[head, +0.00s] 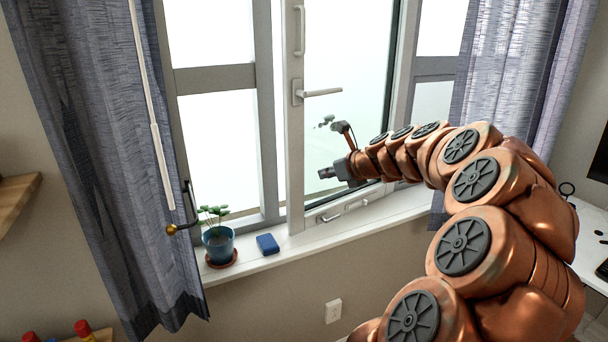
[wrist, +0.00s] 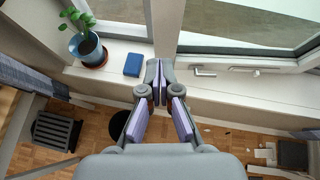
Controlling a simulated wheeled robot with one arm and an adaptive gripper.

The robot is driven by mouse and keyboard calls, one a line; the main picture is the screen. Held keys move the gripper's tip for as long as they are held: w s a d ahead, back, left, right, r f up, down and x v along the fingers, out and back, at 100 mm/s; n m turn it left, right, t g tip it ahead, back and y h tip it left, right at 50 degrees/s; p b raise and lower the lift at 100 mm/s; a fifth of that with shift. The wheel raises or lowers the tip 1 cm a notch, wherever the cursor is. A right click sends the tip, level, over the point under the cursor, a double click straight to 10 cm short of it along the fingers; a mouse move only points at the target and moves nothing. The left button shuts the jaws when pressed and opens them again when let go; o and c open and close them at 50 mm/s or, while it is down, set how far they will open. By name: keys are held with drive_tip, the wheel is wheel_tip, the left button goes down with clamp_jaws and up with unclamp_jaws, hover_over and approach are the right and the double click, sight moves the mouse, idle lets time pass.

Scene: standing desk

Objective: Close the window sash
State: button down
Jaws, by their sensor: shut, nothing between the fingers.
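The window sash (head: 296,150) has a white upright stile with a lever handle (head: 322,92) and a pull bar above it. Its pale glass stretches right to a dark upright edge. The sash also shows in the wrist view, with its bottom rail (wrist: 250,63) at upper right. I cannot tell how far it stands open. My gripper (head: 326,173) is in front of the glass, pointing left toward the stile. In the wrist view my gripper (wrist: 158,82) is shut and empty, its tips near the upright's foot; contact is unclear.
A potted plant (head: 219,245) and a blue block (head: 267,244) sit on the white sill (head: 340,236). A small latch (head: 328,218) is low on the frame. Curtains (head: 110,150) hang on both sides. A dark stool (wrist: 50,133) stands on the floor.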

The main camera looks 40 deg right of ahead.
drive_tip(key=d, duration=0.1)
drive_tip(key=p, duration=0.2)
approach(298, 172)
drive_tip(key=shift+m, duration=0.3)
drive_tip(key=x, duration=0.5)
drive_tip(key=shift+f, duration=0.55)
drive_tip(key=shift+w+d+p, duration=0.1)
drive_tip(key=shift+w+p, duration=0.2)
drive_tip(key=shift+w, duration=0.4)
